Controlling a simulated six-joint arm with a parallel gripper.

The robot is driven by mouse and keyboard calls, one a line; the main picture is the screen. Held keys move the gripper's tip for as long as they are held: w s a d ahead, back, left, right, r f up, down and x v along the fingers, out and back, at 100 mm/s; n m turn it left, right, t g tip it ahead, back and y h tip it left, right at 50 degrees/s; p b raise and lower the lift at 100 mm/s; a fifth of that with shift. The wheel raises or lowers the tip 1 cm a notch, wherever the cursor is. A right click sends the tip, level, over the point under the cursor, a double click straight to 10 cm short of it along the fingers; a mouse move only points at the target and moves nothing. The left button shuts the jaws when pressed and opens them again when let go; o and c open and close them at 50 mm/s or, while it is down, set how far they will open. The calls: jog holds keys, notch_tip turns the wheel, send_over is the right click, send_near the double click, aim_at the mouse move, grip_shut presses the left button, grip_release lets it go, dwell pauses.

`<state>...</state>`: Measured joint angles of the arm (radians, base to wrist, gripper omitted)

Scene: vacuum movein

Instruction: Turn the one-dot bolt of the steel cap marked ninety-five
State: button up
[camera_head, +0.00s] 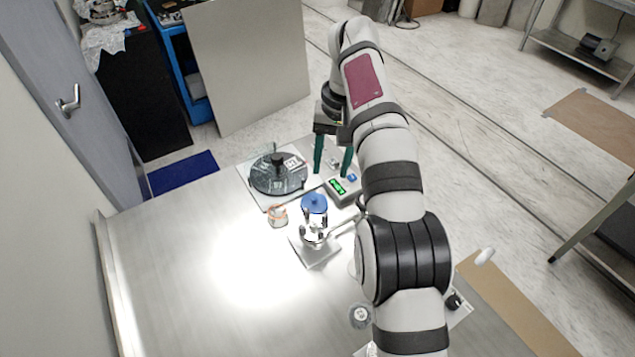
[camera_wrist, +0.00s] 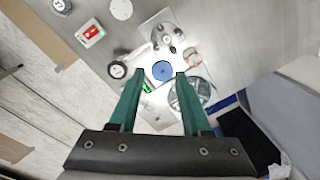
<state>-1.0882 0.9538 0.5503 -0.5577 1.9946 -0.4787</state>
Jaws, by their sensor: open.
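My gripper (camera_head: 331,175) hangs over the back of the bench with its two green fingers apart and nothing between them. In the wrist view, my gripper (camera_wrist: 160,76) points down towards a blue disc (camera_wrist: 162,71), which also shows in the head view (camera_head: 314,202). The disc is beside a shiny steel fitting (camera_head: 312,236) on a square plate; the fitting also shows in the wrist view (camera_wrist: 166,37). A dark round chamber lid (camera_head: 270,181) with a black knob lies behind. No ninety-five mark or bolt dots are readable, so I cannot tell which part is the steel cap.
A box with a green display (camera_head: 338,188) stands near my fingers. A copper-ringed glass piece (camera_head: 277,215) is left of the fitting. A round grey piece (camera_head: 360,316) lies at the front. A red switch box (camera_wrist: 91,33) shows in the wrist view. The bench's left side is clear.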

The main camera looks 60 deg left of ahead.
jog(key=n, duration=0.6)
jog(key=n+g+y, duration=0.2)
jog(key=n+y, duration=0.1)
jog(key=n, duration=0.8)
send_near(307, 211)
jog(key=x, duration=0.8)
jog(key=shift+a+f, duration=0.15)
jog(key=shift+f, duration=0.2)
grip_shut()
